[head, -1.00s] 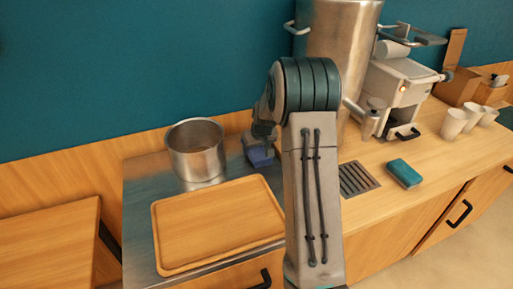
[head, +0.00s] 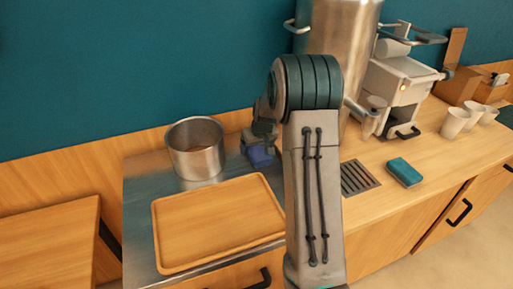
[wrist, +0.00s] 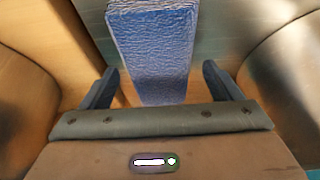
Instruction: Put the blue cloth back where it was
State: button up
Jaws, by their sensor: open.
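The blue cloth (wrist: 150,45) is a textured blue block-like piece in the wrist view. It lies between the two fingers of my gripper (wrist: 160,75), with a visible gap on each side. My gripper is open. In the head view the blue cloth (head: 260,156) shows just below my gripper (head: 258,142), at the back of the metal counter, right of the pot. My arm hides part of this area. Whether the cloth rests on the counter is hard to tell.
A steel pot (head: 196,150) stands left of my gripper and a wooden tray (head: 217,222) lies in front. A tall steel vessel (head: 340,45) and a coffee machine (head: 398,88) stand at right.

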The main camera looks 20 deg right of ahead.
jog(key=v, duration=1.1)
jog(key=s+a+r, duration=0.2)
jog(key=s+a, duration=0.3)
jog(key=s, duration=0.2)
jog(key=s+a+r, duration=0.3)
jog(key=s+a, duration=0.1)
jog(key=s, duration=0.4)
jog(key=s+a+f+g, duration=0.1)
jog(key=s+a, duration=0.1)
jog(key=s, duration=0.5)
jog(key=s+a, duration=0.2)
jog(key=s, duration=0.6)
jog(key=shift+s+f+g+b, duration=0.2)
jog(key=shift+f+g+b, duration=0.2)
